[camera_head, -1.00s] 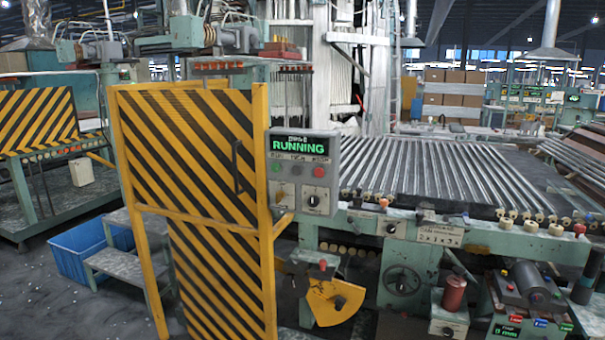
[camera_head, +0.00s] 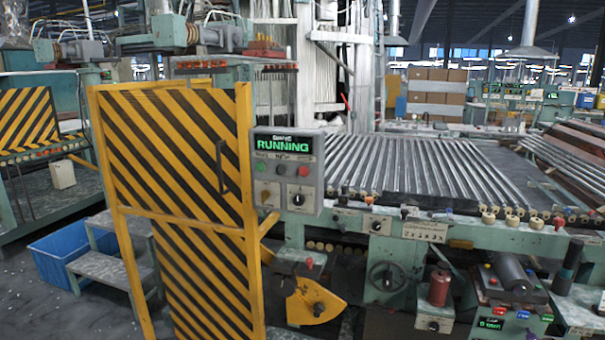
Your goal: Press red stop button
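The red stop button (camera_head: 303,171) is a small round button at the right of the button row on a grey control box (camera_head: 287,172). The box's display (camera_head: 284,146) reads "RUNNING" in green. A green button (camera_head: 260,168) and a dark button (camera_head: 281,169) sit to the left of the red one. Two knobs are below them. The box is mounted at the right edge of a yellow-and-black striped gate. Neither of my grippers is in view.
The striped gate (camera_head: 176,150) stands in front, left of the box. A blue bin (camera_head: 58,262) and a grey step (camera_head: 98,268) are at left. A yellow guard (camera_head: 314,302) protrudes below.

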